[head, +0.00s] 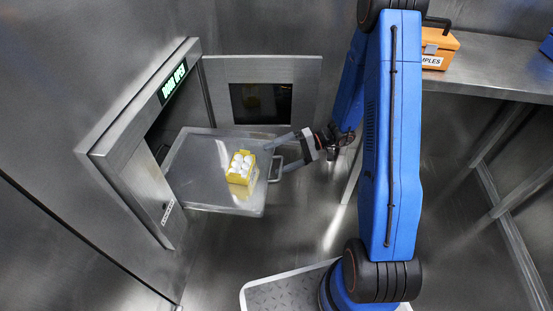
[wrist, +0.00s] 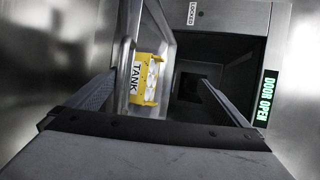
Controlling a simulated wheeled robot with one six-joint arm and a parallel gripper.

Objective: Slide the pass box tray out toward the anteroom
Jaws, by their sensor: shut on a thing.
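The pass box tray (head: 195,178) is a flat metal tray sticking out of the open pass box (head: 118,165) in the head view. It also shows in the wrist view (wrist: 150,104). A metal handle (head: 276,176) is on its right edge. My gripper (head: 274,158) is at that edge, shut on the handle; the exact contact is hard to see. A yellow holder (head: 241,168) with several white rounded items stands upright on the tray. Its label reads TANK in the wrist view (wrist: 137,80).
The pass box door (head: 222,104), with a dark window, stands open behind the tray. A green sign (wrist: 265,98) reads DOOR OPEN. An orange case (head: 437,48) sits on a metal bench (head: 490,68) at right. Open floor lies below the tray.

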